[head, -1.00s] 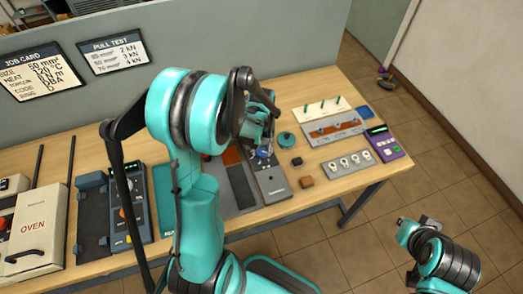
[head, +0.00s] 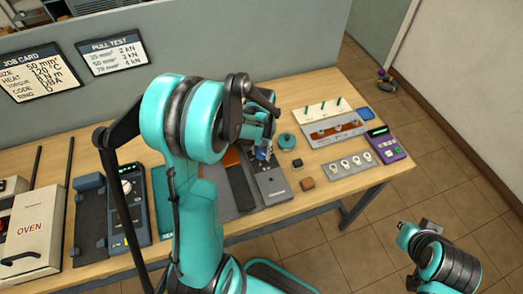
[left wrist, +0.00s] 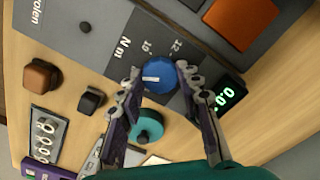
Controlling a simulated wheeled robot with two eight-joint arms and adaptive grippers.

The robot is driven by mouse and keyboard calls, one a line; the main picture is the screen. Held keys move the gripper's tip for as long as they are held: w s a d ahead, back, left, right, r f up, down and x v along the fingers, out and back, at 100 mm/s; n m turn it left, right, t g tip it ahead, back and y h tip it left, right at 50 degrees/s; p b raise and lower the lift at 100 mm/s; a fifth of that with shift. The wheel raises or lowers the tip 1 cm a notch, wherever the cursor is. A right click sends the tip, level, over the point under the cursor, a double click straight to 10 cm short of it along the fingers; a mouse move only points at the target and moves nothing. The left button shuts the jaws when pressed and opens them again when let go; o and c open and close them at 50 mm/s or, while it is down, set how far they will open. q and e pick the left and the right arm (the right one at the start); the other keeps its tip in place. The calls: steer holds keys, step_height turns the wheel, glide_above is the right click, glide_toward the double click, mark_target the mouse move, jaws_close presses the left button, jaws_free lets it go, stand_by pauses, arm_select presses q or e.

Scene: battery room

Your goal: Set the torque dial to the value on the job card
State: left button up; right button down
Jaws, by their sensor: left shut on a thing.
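The torque dial is a blue round knob (left wrist: 158,74) on a grey tester, with "N m" and scale marks such as 10 and 12 beside it. It shows small and partly hidden in the head view (head: 264,154). My left gripper (left wrist: 159,78) is shut on the knob, one finger on each side. A small black display (left wrist: 225,98) beside the dial reads 0.0 in green. The job card (head: 40,72) hangs on the grey partition at the left; its torque number is not legible. My right gripper (head: 408,232) is away from the bench at the lower right, its jaw state unclear.
A teal round piece (left wrist: 146,126), a brown block (left wrist: 42,76) and a dark block (left wrist: 92,99) lie near the tester. A purple device (head: 386,146) stands at the bench's right end. A pull test card (head: 113,54) hangs beside the job card.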

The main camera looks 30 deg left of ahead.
mark_target(262, 153)
arm_select(q)
steer(key=o, duration=1.2)
steer(key=shift+c, duration=0.2)
step_height(262, 153, up, 12)
steer(key=s+d+t+b, duration=0.3)
steer(key=s+d+t, duration=0.4)
steer(key=s+d, duration=0.3)
steer(key=shift+s+d+f+m+b, duration=0.3)
steer(key=shift+s+d+m, duration=0.1)
steer(key=shift+s, duration=0.1)
